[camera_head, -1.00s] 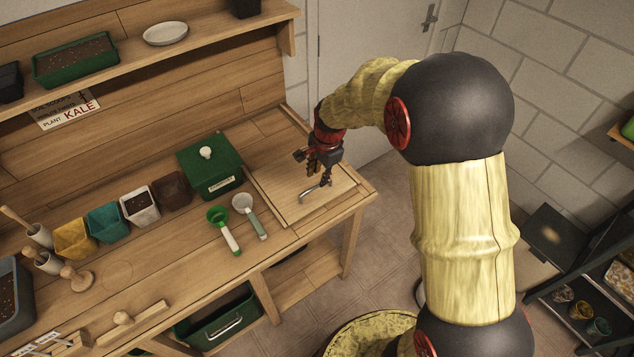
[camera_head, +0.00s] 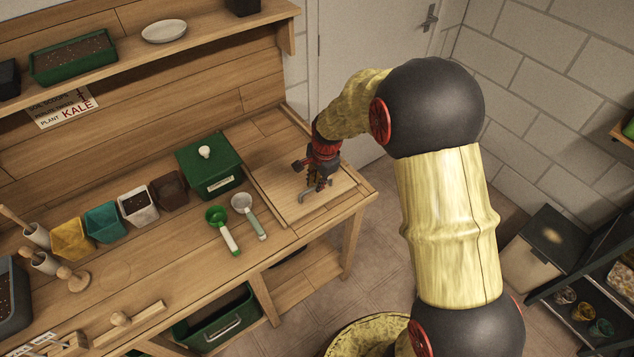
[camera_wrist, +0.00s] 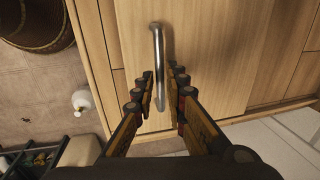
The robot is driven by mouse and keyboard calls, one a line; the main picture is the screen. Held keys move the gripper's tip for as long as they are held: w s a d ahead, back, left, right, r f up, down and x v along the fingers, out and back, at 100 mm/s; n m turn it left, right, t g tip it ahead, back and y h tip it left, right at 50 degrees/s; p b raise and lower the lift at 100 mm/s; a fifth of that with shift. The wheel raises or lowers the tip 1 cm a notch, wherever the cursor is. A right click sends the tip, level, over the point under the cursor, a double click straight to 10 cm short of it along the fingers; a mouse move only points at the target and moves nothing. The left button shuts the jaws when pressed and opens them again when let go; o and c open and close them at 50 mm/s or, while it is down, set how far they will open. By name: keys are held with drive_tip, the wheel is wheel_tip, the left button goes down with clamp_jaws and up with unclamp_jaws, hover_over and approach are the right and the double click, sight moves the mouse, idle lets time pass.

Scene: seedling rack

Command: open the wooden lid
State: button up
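The wooden lid (camera_head: 288,203) lies flat and closed in the right end of the bench top. It also fills the middle of the wrist view (camera_wrist: 210,50). A curved metal handle (camera_wrist: 157,60) stands on the lid; in the head view its end (camera_head: 304,198) shows just below my gripper. My gripper (camera_wrist: 162,80) is open, with its two fingers apart on either side of the near end of the handle. I cannot tell whether the fingers touch it. In the head view my gripper (camera_head: 318,182) is low over the lid.
A green box (camera_head: 209,180) with a white knob stands left of the lid. A green scoop (camera_head: 222,222) and a white-green scoop (camera_head: 243,205) lie beside it. Several small pots, including a white one (camera_head: 138,203), stand further left. A door (camera_head: 355,40) is behind.

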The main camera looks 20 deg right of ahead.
clamp_jaws()
idle(0.5)
